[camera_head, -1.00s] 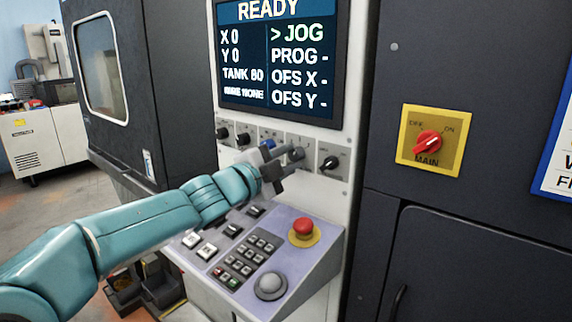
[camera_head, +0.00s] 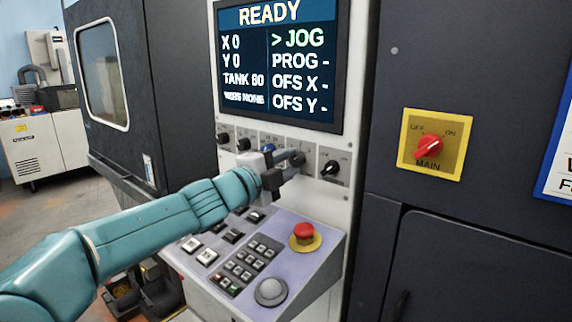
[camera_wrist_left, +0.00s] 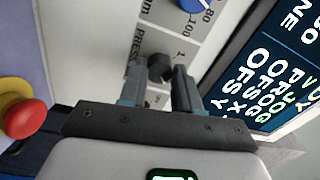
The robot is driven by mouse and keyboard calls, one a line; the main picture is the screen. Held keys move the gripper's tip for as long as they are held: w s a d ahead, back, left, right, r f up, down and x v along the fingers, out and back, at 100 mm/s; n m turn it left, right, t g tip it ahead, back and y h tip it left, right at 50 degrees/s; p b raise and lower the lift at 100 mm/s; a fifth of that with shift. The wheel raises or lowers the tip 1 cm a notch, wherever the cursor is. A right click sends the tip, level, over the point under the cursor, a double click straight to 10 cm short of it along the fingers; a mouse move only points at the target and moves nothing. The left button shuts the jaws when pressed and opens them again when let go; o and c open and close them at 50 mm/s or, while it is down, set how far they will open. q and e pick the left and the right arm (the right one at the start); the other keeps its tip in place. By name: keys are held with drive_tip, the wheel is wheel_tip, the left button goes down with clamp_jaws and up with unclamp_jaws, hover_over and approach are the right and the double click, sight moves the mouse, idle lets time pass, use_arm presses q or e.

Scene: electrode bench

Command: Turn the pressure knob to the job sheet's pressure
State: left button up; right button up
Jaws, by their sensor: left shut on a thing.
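My left gripper (camera_head: 291,162) is at the row of knobs under the screen, between the blue knob (camera_head: 268,148) and the rightmost black knob (camera_head: 331,168). It is shut on a small black knob (camera_wrist_left: 160,68), whose end shows between the fingertips in the left wrist view. The blue knob also shows in the left wrist view (camera_wrist_left: 195,3), beside 80 and 100 marks. My right gripper is not in view.
The screen (camera_head: 280,62) reads READY, JOG and TANK 80. A red emergency button (camera_head: 303,231) and keypad (camera_head: 245,265) sit on the sloped console below my wrist. A red MAIN switch (camera_head: 429,146) is at right. A blue-edged sheet (camera_head: 560,155) is cut off at the right edge.

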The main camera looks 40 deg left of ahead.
use_arm(q)
drive_tip(key=o, duration=1.1)
drive_tip(key=shift+c, duration=0.2)
drive_tip(key=shift+s, duration=0.1)
drive_tip(key=s+a, duration=0.1)
drive_tip(key=s, duration=1.5)
drive_tip(key=shift+f, duration=0.4)
drive_tip(key=shift+s, duration=0.1)
